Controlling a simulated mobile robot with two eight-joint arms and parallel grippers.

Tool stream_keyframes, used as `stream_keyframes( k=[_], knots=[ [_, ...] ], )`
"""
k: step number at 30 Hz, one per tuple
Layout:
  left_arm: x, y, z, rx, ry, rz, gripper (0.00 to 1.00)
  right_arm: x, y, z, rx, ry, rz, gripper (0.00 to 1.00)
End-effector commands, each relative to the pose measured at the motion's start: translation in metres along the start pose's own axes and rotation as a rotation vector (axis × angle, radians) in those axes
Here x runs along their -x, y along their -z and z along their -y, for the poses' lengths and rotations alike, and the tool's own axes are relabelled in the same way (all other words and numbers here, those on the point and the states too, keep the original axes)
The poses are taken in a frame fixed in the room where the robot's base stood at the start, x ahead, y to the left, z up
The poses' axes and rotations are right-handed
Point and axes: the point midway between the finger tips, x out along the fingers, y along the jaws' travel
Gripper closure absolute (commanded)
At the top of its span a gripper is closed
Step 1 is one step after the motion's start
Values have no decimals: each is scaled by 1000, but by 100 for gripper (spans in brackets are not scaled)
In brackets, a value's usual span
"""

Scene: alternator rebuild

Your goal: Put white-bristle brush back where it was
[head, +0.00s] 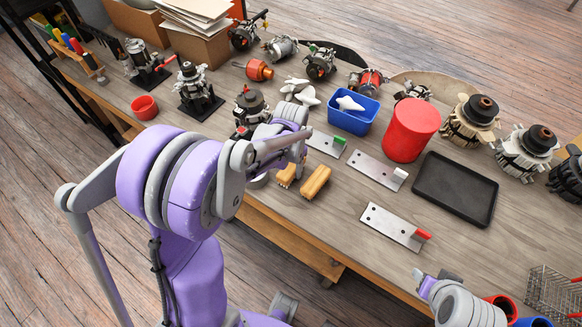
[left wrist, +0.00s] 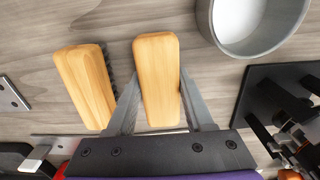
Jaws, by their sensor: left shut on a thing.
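Two brushes with wooden backs are at the table's near edge. My left gripper (left wrist: 155,108) is shut on the white-bristle brush (left wrist: 158,75), with a finger along each long side. This brush also shows in the head view (head: 286,176), at or just above the tabletop; its bristles are hidden beneath the back. The other brush (left wrist: 86,86), with dark bristles along one side, lies beside it, apart from my gripper; it is to the right in the head view (head: 316,181). My right gripper (head: 428,283) is at the bottom right, its jaws unclear.
A grey round cup (left wrist: 250,25) stands close beside the held brush. Metal plates with coloured tabs (head: 378,170), a blue bin (head: 354,115), a red canister (head: 411,131) and a black tray (head: 455,189) are to the right. Alternators (head: 196,90) stand behind.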

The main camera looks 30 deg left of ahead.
Motion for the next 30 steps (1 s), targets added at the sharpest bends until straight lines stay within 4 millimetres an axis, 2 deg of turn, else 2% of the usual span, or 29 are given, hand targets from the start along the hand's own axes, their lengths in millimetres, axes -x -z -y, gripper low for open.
stream_keyframes(
  k=[5, 6, 10, 18, 22, 26, 30],
  knots=[
    [-4, 0, 0, 0, 0, 1, 92, -4, -3, 0, 0, 0, 3, 52],
    [-4, 0, 0, 0, 0, 0, 42, -3, -3, 0, 0, 0, 2, 52],
    [-3, 0, 0, 0, 0, 0, 19, -2, -2, 0, 0, 0, 2, 52],
    [-3, 0, 0, 0, 0, 0, 18, -2, -2, 0, 0, 0, 2, 52],
    [5, 0, 0, 0, 0, 0, 18, 1, 1, 0, 0, 0, -1, 52],
    [25, 0, 0, 0, 0, 0, 18, 3, 3, 0, 0, 0, -2, 52],
    [56, 0, 0, 1, 0, 0, 18, 6, 6, 0, 0, 0, -5, 52]
  ],
)
